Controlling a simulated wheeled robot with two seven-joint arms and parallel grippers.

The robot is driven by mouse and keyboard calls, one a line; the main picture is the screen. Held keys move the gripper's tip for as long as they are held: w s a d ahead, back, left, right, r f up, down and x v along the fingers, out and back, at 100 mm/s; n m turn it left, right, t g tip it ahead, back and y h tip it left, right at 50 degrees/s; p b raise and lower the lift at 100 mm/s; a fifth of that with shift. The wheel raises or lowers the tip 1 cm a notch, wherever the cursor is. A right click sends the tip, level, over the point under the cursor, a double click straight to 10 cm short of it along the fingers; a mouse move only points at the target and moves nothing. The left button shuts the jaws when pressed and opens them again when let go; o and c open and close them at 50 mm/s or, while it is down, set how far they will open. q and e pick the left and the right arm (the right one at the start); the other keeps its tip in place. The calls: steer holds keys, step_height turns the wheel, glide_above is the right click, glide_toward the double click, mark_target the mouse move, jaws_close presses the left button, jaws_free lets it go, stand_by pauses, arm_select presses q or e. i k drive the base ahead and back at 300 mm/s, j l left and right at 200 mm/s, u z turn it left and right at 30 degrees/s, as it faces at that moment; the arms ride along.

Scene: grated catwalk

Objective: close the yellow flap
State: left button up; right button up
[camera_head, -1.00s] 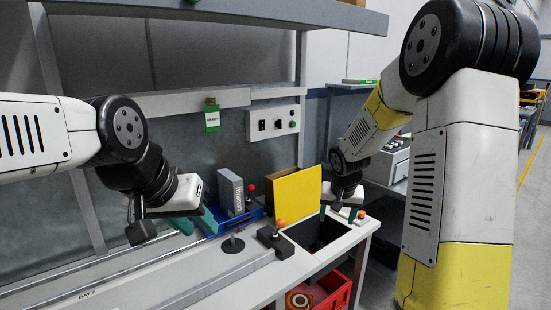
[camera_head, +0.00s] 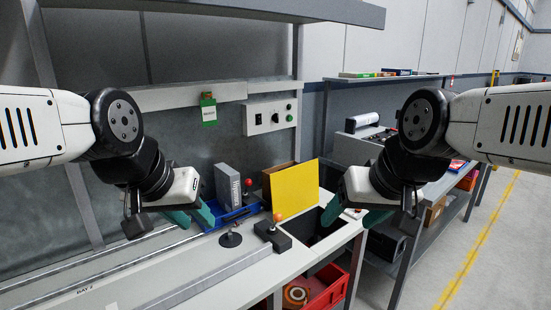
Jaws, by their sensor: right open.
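The yellow flap (camera_head: 295,187) stands up on the bench, tilted slightly, at the back edge of a dark rectangular opening (camera_head: 318,232). The opening is uncovered. My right gripper (camera_head: 352,214) is open and empty, just right of the flap and over the right part of the opening, apart from the flap. My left gripper (camera_head: 192,215) is left of the flap, by the blue tray (camera_head: 234,216). Its teal fingers look apart with nothing between them.
A joystick box with an orange ball (camera_head: 272,233) stands in front of the flap. A grey block (camera_head: 227,186) stands in the blue tray. A brown box (camera_head: 275,178) is behind the flap. A red bin (camera_head: 326,288) sits below the bench. A shelf overhangs above.

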mark_target(295, 188)
steer(key=k+u, duration=0.1)
steer(key=u, duration=0.5)
steer(key=k+u, duration=0.3)
steer(key=k, duration=0.2)
steer(key=k+j+u, duration=0.15)
steer(key=k+u, duration=0.2)
steer(key=k, duration=0.15)
steer(key=k+j, duration=0.15)
steer(key=k, duration=0.2)
steer(key=k+j, duration=0.15)
steer(key=k, duration=0.2)
steer(key=i+l, duration=0.5)
steer(key=i+l+z, duration=0.15)
steer(key=i+l, duration=0.3)
steer(key=i, duration=0.15)
steer(key=i+l, duration=0.4)
steer(key=i, duration=0.15)
steer(key=i+l+z, duration=0.1)
steer(key=i+l, duration=0.35)
steer(key=i, duration=0.15)
